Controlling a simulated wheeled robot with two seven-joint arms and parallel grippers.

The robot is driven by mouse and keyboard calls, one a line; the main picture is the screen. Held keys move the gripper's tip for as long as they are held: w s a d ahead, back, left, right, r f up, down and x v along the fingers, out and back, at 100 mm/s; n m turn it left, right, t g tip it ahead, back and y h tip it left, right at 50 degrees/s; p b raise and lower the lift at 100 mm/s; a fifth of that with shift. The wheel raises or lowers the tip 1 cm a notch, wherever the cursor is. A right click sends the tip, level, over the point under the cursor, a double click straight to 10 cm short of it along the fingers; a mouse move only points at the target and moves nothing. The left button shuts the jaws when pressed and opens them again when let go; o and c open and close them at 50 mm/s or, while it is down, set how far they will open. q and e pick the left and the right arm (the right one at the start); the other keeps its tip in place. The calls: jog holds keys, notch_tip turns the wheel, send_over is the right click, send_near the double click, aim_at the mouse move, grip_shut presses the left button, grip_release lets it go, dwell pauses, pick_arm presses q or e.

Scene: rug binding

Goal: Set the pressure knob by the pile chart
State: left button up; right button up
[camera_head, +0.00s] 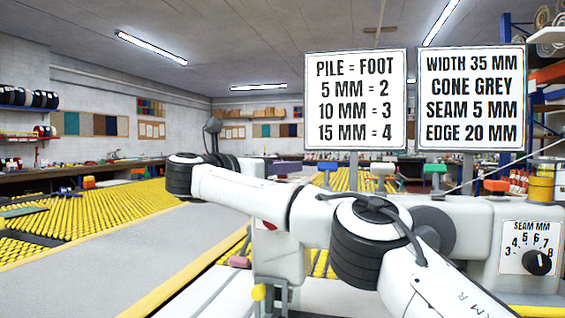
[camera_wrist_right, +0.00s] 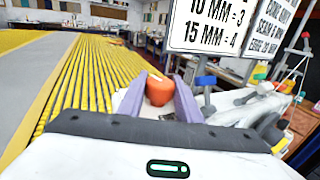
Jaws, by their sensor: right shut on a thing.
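My right gripper (camera_wrist_right: 160,100) has its two pale purple fingers shut on an orange-red rounded knob (camera_wrist_right: 159,90) in the right wrist view. The knob's lower part and any scale around it are hidden, so I cannot read its setting. In the head view my right arm crosses from the bottom right to the left, and the fingertips are hard to make out. The pile chart (camera_head: 355,98) reads 5 mm = 2, 10 mm = 3, 15 mm = 4; its lower lines also show in the wrist view (camera_wrist_right: 212,25). My left gripper is out of view.
A second sign (camera_head: 472,98) reads width 35 mm, cone grey, seam 5 mm, edge 20 mm. A black seam knob (camera_head: 537,262) sits on a dial at the right. Blue (camera_wrist_right: 205,81) and green parts stand right of my fingers. Yellow rollers (camera_head: 110,215) cover the left table.

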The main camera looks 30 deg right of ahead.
jog(key=o, duration=1)
jog(key=shift+o, duration=0.2)
jog(key=b+v, duration=0.1)
jog(key=v, duration=0.9)
jog(key=shift+a, duration=0.15)
jog(key=shift+s, duration=0.1)
